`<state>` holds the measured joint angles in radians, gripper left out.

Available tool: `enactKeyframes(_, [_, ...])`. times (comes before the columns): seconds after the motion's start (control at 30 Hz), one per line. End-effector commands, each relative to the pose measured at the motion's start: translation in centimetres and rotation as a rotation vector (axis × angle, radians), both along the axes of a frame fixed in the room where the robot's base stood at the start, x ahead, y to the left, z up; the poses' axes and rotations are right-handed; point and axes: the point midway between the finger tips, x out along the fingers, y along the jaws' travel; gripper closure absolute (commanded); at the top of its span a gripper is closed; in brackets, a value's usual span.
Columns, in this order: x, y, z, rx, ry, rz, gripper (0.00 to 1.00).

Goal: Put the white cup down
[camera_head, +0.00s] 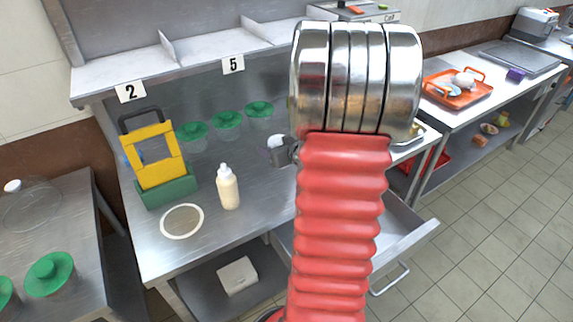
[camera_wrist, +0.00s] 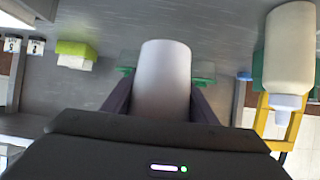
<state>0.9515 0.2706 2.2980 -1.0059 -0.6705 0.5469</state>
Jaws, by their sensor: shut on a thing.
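The white cup (camera_wrist: 162,82) stands out between the two dark fingers of my gripper (camera_wrist: 160,100) in the wrist view, with a finger against each side. In the head view a small part of the white cup (camera_head: 276,142) shows just left of my arm, above the steel counter (camera_head: 255,180). My gripper (camera_head: 287,152) is mostly hidden there behind my red arm and its metal joint. Whether the cup's base touches the counter cannot be told.
A cream squeeze bottle (camera_head: 228,188), a white-rimmed round dish (camera_head: 182,221) and a yellow-and-green holder (camera_head: 155,165) stand left on the counter. Several green-lidded containers (camera_head: 227,120) line the back. A drawer (camera_head: 405,235) is open at the front right. Free counter lies between bottle and cup.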

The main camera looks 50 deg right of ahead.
Motion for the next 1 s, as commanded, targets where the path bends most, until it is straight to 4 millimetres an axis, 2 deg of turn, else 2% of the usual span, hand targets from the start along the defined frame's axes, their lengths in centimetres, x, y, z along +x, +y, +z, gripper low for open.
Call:
enactKeyframes(0.1, [0.0, 0.1, -1.9, 0.004, 0.004, -0.001, 0.69])
enactKeyframes(0.3, [0.0, 0.1, -4.3, 0.003, 0.002, 0.001, 0.69])
enactKeyframes(0.77, [0.1, 0.2, -5.0, 0.001, 0.001, 0.003, 0.69])
enactKeyframes(1.0, [0.1, 0.2, -7.2, 0.004, 0.003, 0.003, 0.69])
